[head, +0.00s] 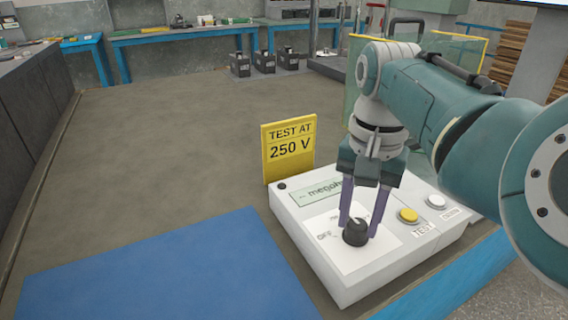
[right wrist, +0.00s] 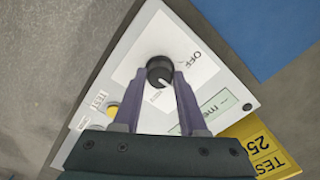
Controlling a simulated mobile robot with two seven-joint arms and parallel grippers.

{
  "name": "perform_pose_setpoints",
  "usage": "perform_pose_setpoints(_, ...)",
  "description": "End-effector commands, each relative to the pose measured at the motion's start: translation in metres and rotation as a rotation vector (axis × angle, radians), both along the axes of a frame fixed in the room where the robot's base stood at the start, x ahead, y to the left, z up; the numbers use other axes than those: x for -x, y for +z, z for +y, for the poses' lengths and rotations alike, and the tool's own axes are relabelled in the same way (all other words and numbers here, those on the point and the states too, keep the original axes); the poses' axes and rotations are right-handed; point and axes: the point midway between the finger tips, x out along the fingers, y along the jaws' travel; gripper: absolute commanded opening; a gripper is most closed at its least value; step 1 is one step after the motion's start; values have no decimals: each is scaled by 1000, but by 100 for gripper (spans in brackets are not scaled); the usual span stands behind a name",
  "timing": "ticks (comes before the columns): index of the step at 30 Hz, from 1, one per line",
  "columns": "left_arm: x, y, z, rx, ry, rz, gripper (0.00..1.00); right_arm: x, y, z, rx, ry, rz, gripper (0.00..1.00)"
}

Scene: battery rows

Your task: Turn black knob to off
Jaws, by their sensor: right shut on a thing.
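The black knob (head: 356,232) sits on the white megohmmeter box (head: 330,272), and also shows in the right wrist view (right wrist: 158,70). My right gripper (head: 358,225) reaches down from above, with one purple finger on each side of the knob, shut on it. The OFF label (head: 324,236) is printed left of the knob; in the right wrist view OFF (right wrist: 197,58) is to its right. A pale mark on the knob seems to point away from OFF, toward the display side. Labels behind the fingers are partly hidden. My left gripper is not in view.
A yellow TEST AT 250 V sign (head: 288,150) stands behind the box. A yellow button (head: 408,215) and a white button (head: 436,201) are right of the knob. A blue mat (head: 150,275) lies left. Several black batteries (head: 264,62) stand farther back.

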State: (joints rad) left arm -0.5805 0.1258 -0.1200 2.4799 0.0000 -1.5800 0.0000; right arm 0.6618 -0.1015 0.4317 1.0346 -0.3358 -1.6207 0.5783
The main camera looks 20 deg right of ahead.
Motion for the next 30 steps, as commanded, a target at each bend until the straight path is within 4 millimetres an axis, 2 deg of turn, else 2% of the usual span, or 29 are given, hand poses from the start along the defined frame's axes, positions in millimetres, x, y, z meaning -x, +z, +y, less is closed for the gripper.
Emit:
perform_pose_setpoints(11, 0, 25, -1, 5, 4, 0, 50, 1, 4, -1, 2, 196, 4, 0)
perform_pose_setpoints(21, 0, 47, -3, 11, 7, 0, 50, 1, 3, -1, 2, 514, 3, 0)
perform_pose_setpoints(30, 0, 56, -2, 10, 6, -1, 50, 0, 2, -1, 2, 780, 2, 0)
